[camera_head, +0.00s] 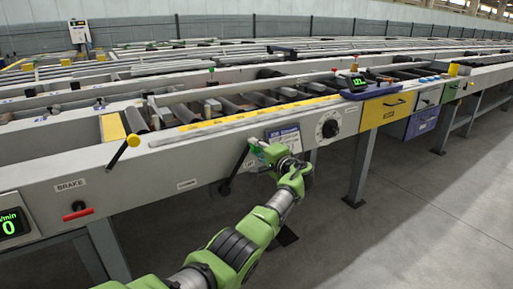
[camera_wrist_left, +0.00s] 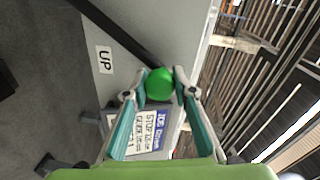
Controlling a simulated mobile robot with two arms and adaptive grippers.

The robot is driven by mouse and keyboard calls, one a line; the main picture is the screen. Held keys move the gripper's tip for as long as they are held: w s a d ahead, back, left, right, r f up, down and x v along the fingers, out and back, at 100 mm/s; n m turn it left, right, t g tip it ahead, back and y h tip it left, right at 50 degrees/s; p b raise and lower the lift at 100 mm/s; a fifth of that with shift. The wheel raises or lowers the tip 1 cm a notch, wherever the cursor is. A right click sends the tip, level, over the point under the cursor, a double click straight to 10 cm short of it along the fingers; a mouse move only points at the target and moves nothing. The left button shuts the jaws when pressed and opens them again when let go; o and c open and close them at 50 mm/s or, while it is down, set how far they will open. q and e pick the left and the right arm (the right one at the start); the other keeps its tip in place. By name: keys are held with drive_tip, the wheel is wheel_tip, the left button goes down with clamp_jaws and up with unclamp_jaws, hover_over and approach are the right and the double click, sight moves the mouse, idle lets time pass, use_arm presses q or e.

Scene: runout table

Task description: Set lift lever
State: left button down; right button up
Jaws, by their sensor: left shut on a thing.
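The lift lever (camera_head: 235,170) is a black bar on the table's grey front panel. It slants from a low pivot up to the right, toward my left gripper (camera_head: 256,146). In the left wrist view the black bar (camera_wrist_left: 115,35) ends in a green ball knob (camera_wrist_left: 160,85). The fingertips of my left gripper (camera_wrist_left: 158,84) are shut on this knob, one on each side. A small label reading UP (camera_wrist_left: 105,60) is beside the bar. My right gripper is in neither view.
A job card (camera_head: 283,136) and a round dial (camera_head: 329,128) are on the panel right of the lever. A yellow-knobbed lever (camera_head: 124,154) and a red brake handle (camera_head: 77,211) are to the left. Grey floor (camera_head: 400,220) is open in front.

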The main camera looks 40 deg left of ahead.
use_arm(q)
drive_tip(key=shift+w+d, duration=0.1)
drive_tip(key=shift+d, duration=0.05)
drive_tip(key=c, duration=1.9)
unclamp_jaws()
drive_tip(key=shift+o, duration=1.1)
drive_tip(key=shift+w+f, duration=0.1)
drive_tip(key=shift+f, duration=0.05)
drive_tip(key=v, duration=1.2)
